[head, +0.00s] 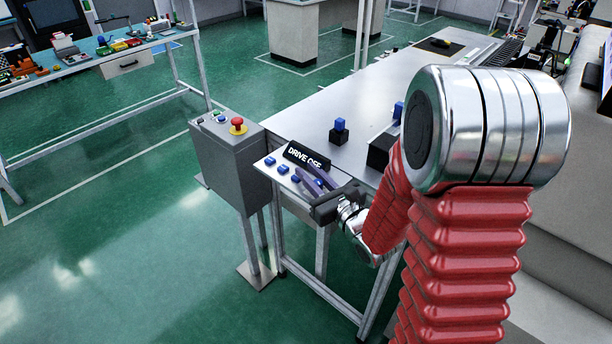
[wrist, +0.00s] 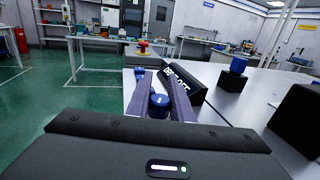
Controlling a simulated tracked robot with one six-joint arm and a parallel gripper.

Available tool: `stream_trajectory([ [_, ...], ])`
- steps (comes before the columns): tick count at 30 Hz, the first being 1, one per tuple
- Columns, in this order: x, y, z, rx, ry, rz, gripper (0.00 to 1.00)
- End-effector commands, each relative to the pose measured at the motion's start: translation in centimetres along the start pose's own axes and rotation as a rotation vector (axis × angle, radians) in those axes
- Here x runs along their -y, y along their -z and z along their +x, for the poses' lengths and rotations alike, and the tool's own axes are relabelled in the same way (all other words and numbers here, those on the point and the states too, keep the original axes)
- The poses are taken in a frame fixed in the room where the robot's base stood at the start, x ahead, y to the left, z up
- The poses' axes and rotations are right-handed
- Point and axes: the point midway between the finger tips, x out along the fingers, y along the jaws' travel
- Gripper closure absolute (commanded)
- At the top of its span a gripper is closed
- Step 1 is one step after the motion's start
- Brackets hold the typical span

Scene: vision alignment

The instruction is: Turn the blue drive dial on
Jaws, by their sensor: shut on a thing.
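The blue drive dial (wrist: 158,101) sits between the two purple fingers of my gripper (wrist: 160,90) in the wrist view. The fingers are shut on it from both sides and hide part of it. In the head view, my gripper (head: 311,178) reaches over the right end of a small light panel (head: 262,167). A bit of blue shows between the fingers there. A black display (head: 305,157) behind the dial reads "DRIVE OFF" in white. It also shows tilted in the wrist view (wrist: 186,82), partly hidden by the right finger.
A grey control box (head: 225,150) with a red emergency button (head: 238,125) stands left of the table. Behind are a blue block on a black block (head: 339,134) and a larger black block (head: 381,151).

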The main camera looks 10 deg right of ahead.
Motion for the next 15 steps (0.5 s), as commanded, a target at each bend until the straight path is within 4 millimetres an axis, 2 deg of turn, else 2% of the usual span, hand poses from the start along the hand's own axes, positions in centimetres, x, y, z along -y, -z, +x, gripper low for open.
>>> stream_trajectory([
  [15,0.65,0.25,-0.25,-0.007,0.177,0.002,1.0],
])
